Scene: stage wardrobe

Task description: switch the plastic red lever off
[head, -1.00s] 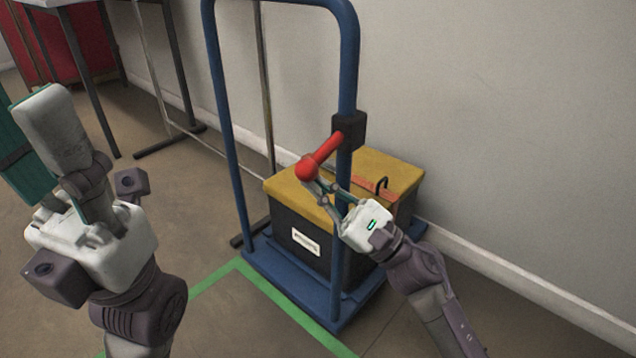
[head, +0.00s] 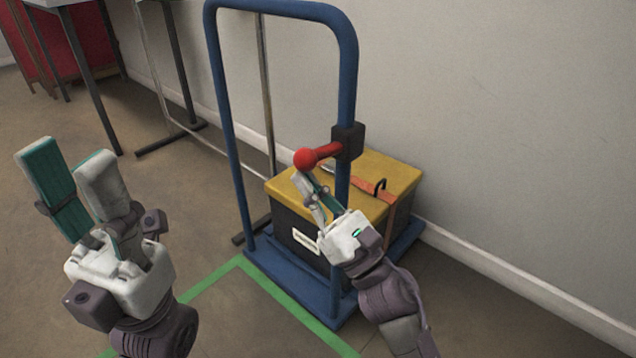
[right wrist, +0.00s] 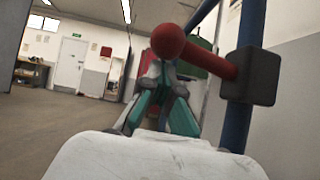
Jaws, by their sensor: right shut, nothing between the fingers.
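The red lever (head: 325,152) has a ball end and juts left and slightly down from a black block (head: 348,141) on the right post of a blue trolley frame. My right gripper (head: 306,180) is shut and empty, its fingertips just under the ball end. In the right wrist view the lever's ball (right wrist: 168,41) is in front of or against the fingertips (right wrist: 158,68); I cannot tell if they touch. My left gripper (head: 68,162) is open and empty at the far left, away from the lever.
A black box with a yellow lid (head: 385,167) and an orange strap (head: 391,210) stands on the blue trolley base (head: 290,285), below the lever. A plain wall (head: 500,120) is behind. Green tape (head: 215,276) marks the floor. Table legs (head: 95,90) stand at upper left.

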